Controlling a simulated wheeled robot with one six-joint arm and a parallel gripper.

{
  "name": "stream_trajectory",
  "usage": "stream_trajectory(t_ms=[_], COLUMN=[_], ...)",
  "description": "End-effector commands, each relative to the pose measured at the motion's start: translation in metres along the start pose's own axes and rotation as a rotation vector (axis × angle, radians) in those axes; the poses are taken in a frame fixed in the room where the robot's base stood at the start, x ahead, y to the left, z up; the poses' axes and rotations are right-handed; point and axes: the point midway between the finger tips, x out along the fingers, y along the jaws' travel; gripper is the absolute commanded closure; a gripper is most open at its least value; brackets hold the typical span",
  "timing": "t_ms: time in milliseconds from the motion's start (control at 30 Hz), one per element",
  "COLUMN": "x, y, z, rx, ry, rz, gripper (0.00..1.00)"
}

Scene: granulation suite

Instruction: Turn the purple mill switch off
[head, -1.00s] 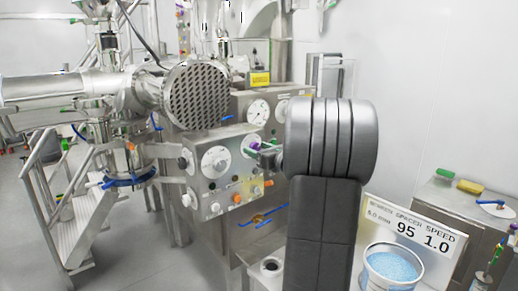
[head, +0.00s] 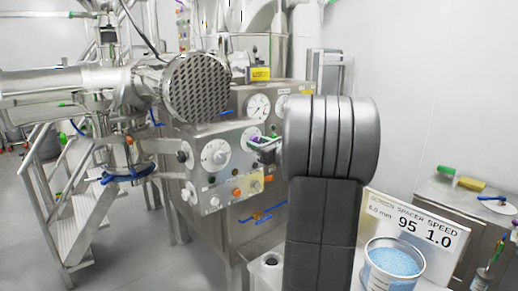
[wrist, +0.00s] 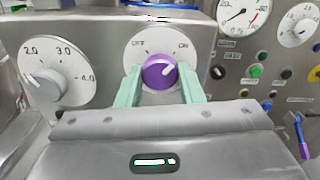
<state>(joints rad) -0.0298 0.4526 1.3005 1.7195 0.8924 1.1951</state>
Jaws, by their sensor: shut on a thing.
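The purple mill switch (wrist: 159,72) is a round knob on a white dial plate, marked OFF at upper left and ON at upper right. Its white pointer mark leans up and right, toward ON. My gripper (wrist: 160,92) has its two pale green fingers on the left and right sides of the knob, shut on it. In the head view my gripper (head: 266,145) reaches the right part of the steel control panel (head: 225,178). My arm hides part of the machine there, and the purple switch is only a small spot behind the fingers.
A grey knob (wrist: 46,84) with a numbered dial sits left of the switch. Gauges (wrist: 243,14) and small coloured buttons (wrist: 257,71) are at right. In the head view, a tub of blue granules (head: 392,265) and a sign (head: 420,228) stand right of my arm.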

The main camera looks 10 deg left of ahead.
Motion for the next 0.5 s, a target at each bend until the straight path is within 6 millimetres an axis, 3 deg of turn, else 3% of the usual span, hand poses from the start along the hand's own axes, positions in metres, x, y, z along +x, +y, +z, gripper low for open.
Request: stream_trajectory(t_ms=[500], x=[0.0003], y=[0.0011], z=[-0.0057], rx=[-0.475], ry=[-0.003], rz=[0.000], gripper=[0.89])
